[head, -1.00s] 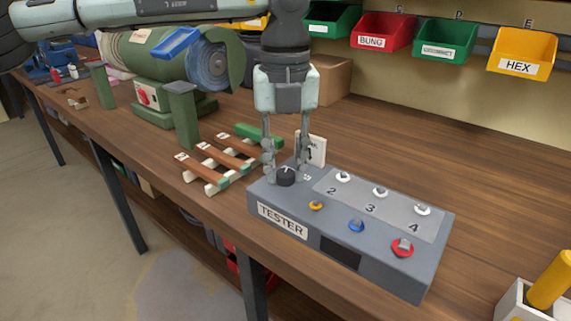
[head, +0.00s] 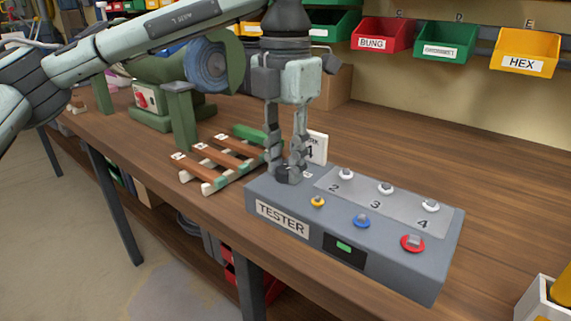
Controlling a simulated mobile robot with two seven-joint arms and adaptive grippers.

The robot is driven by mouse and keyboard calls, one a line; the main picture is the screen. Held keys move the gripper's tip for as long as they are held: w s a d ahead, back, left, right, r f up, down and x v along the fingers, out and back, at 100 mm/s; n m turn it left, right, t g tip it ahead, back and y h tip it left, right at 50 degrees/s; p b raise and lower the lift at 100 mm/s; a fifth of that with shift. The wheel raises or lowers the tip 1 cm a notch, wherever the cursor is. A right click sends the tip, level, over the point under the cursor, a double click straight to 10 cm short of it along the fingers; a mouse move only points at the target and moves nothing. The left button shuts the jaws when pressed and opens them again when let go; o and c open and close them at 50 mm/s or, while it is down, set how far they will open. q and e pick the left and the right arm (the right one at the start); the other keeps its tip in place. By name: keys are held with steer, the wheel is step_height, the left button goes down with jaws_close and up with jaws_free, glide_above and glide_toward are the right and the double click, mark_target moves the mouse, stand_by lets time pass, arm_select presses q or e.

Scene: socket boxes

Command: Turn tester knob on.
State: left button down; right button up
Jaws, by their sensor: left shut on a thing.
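The grey tester box (head: 375,262), with a TESTER label on its front, sits on the workbench. Its black knob (head: 288,174) is at the left end of the top face. My left gripper (head: 287,172) points straight down from above and is shut on the knob; the fingers partly hide it. A small dark display (head: 345,249) on the box front shows a green lit patch. Yellow, blue and red sockets (head: 412,243) line the front of the top, with white numbered sockets (head: 386,188) behind. My right gripper is not in view.
A wooden rack (head: 215,160) with a green piece stands left of the tester. A small white card (head: 317,147) is behind the gripper. Red (head: 381,33), green and yellow bins hang at the back.

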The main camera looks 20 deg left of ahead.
mark_target(285, 169)
arm_select(q)
steer(key=shift+m, duration=1.1)
steer(key=c, duration=1.2)
jaws_free()
step_height(285, 169, up, 12)
steer(key=shift+r, duration=0.1)
